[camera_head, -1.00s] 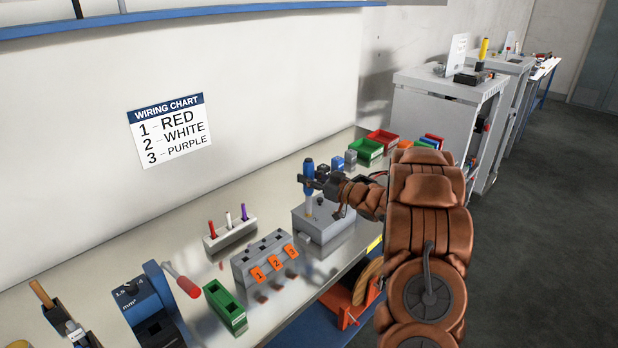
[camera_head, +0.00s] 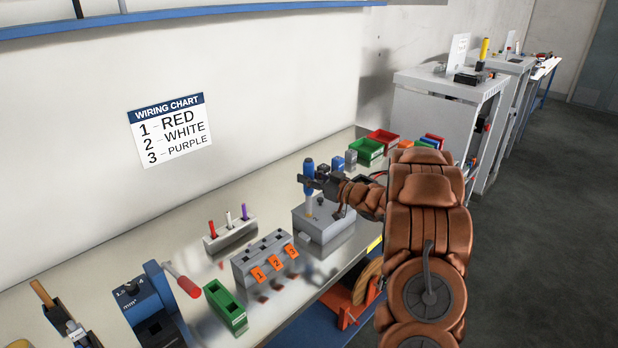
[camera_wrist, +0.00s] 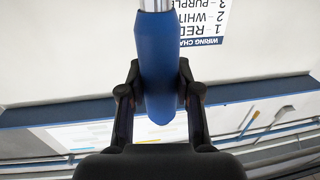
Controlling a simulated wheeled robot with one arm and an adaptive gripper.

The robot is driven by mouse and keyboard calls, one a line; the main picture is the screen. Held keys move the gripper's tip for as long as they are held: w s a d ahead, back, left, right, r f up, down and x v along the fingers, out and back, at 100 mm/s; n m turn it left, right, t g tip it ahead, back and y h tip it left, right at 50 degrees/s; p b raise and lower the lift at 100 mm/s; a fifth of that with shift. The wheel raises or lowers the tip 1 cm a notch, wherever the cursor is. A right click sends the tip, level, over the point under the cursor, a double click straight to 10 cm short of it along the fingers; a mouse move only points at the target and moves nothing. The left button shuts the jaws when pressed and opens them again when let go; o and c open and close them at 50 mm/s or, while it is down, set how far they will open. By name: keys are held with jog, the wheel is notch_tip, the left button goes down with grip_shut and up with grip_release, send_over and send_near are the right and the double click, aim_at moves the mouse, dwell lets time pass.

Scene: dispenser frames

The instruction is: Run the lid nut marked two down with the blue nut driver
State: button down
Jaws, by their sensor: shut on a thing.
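The blue nut driver (camera_head: 308,172) stands upright with its shaft pointing down to the top of the grey box (camera_head: 322,224). My gripper (camera_head: 312,181) is shut on its blue handle, above the left part of the box lid. In the wrist view the blue handle of the driver (camera_wrist: 157,75) sits between both fingers (camera_wrist: 158,100), with its metal shaft running out at the top edge. The nut under the driver's tip and any mark two on the lid are too small to make out.
A grey block with orange tags one, two and three (camera_head: 264,258) and a holder with red, white and purple pins (camera_head: 230,234) stand to the left. A green box (camera_head: 226,307) is nearer. Coloured bins (camera_head: 366,149) stand behind. A wiring chart (camera_head: 169,130) hangs on the wall.

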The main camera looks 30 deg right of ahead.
aim_at(313, 164)
jog(key=shift+f, duration=0.15)
dwell(0.3)
jog(key=shift+r+p, duration=1.55)
jog(key=shift+r, duration=1.1)
